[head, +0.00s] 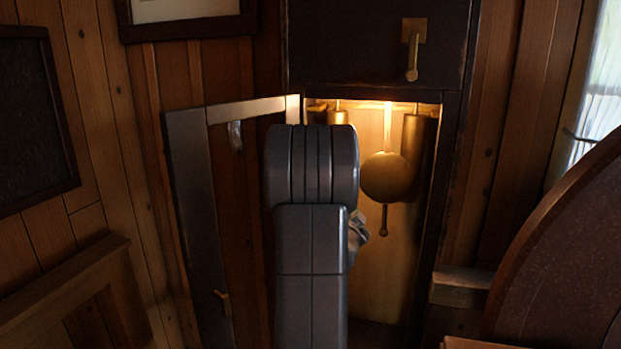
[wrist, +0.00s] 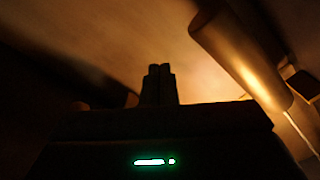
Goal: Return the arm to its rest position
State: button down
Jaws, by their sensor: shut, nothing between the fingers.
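My arm stands in front of the open clock case (head: 368,297) in the head view and hides part of its inside. My gripper (wrist: 158,70) shows dark in the wrist view, its two fingers together with nothing between them. The lit interior of the case lies beyond the fingers.
The case door (head: 188,190) stands open on the left. A round brass pendulum bob (head: 386,177) and a weight (head: 415,150) hang close to the right of my arm. A round dark tabletop (head: 570,250) is at the right. A bench (head: 65,290) is at lower left.

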jog(key=s+a+b, duration=0.3)
jog(key=s+a, duration=0.3)
jog(key=s, duration=0.4)
jog(key=p+x, duration=0.4)
jog(key=x, duration=0.7)
jog(key=s+d+b, duration=0.1)
jog(key=s+d, duration=0.1)
jog(key=d, duration=0.6)
jog(key=shift+d, duration=0.35)
jog(key=shift+s, duration=0.1)
